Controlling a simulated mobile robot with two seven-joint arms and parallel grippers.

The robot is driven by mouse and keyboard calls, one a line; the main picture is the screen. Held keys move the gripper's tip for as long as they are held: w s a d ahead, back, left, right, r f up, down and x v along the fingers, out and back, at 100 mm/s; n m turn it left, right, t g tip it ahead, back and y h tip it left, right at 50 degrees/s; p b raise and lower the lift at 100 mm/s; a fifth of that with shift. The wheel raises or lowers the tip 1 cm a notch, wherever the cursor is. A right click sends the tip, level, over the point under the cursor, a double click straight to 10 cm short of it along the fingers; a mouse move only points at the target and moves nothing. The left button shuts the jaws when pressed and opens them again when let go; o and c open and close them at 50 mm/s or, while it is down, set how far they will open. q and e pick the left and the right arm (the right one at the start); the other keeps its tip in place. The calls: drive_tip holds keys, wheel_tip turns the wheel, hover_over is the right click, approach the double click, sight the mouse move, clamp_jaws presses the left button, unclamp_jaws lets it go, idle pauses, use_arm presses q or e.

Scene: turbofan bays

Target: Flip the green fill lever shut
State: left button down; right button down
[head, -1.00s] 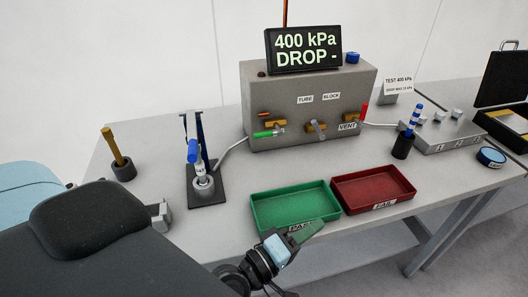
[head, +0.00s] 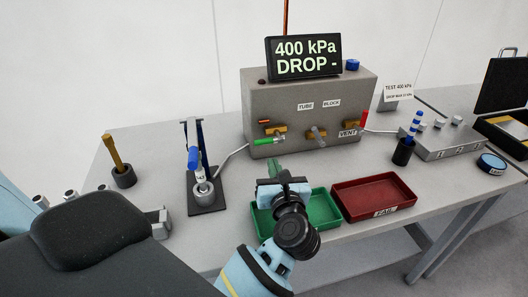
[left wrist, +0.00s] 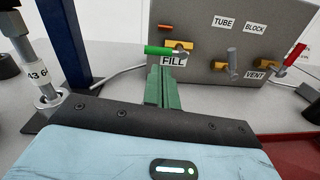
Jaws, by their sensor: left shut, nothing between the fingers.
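The green fill lever (head: 265,141) sits on the left of the grey test box (head: 308,115), its handle lying roughly level and pointing left from a brass valve. It also shows in the left wrist view (left wrist: 160,50), above the FILL label (left wrist: 173,62). My left gripper (head: 276,168) is shut and empty. Its green fingertips are below the lever in the head view and appear apart from it; in the left wrist view they (left wrist: 161,72) point up towards the FILL label and cover part of it or stand just under it. My right gripper is out of view.
A green tray (head: 322,207) lies partly behind my left gripper, and a red tray (head: 373,197) is right of it. A stand with a blue-handled tool (head: 205,192) is left of the box. The display (head: 304,54) reads 400 kPa DROP -.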

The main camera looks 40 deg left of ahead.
sight(264, 142)
use_arm(q)
drive_tip(key=shift+w+f+n+g, duration=0.1)
drive_tip(key=shift+f+n+g, duration=0.65)
drive_tip(key=shift+n+g, duration=0.25)
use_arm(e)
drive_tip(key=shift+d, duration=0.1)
use_arm(q)
drive_tip(key=shift+a, duration=0.1)
